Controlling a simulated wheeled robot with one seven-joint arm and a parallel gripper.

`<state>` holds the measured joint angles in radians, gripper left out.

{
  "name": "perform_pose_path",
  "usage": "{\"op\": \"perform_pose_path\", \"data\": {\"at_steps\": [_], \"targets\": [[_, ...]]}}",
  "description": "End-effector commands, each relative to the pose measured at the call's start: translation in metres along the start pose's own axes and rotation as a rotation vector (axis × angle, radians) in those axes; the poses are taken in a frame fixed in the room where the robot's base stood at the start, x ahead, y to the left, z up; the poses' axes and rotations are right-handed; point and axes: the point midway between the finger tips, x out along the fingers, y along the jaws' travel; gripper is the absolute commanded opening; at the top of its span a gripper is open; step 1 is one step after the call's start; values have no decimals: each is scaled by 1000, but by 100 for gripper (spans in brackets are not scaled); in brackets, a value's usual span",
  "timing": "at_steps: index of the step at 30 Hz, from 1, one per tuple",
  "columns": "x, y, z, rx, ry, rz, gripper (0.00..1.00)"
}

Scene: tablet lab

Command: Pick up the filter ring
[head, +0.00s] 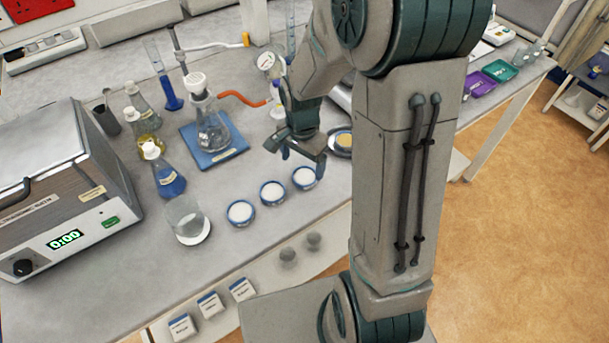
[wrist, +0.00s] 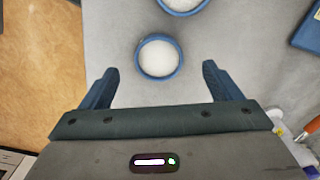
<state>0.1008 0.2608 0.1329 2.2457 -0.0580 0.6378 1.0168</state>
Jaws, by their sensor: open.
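Three round blue-rimmed rings with white discs stand in a row on the grey bench: a left one (head: 240,213), a middle one (head: 272,193) and a right one (head: 304,178). I cannot tell from looks which one is called the filter ring. My gripper (head: 302,161) is open and empty, pointing down above the bench by the right ring. In the wrist view a ring (wrist: 158,57) lies centred between the open fingertips (wrist: 160,70), apart from both. A second ring (wrist: 183,4) is cut off at the top edge.
A glass beaker (head: 187,220) stands left of the rings. A flask on a blue plate (head: 215,146) and blue-liquid bottle (head: 165,172) are behind. A dish with yellow contents (head: 343,140) lies close right of my gripper. The bench front edge is near the rings.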

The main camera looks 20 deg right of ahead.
Motion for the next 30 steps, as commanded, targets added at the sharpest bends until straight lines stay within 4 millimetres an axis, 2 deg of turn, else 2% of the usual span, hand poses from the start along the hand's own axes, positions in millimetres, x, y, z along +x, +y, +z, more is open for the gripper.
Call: {"op": "perform_pose_path", "data": {"at_steps": [12,21,22,24,27,30], "targets": [[44,3,-4,-1,-2,2,84],[47,2,-4,-1,0,0,84],[47,2,-4,-1,0,0,79],[47,2,-4,-1,0,0,59],[47,2,-4,-1,0,0,37],[47,2,-5,-1,0,0,37]]}}
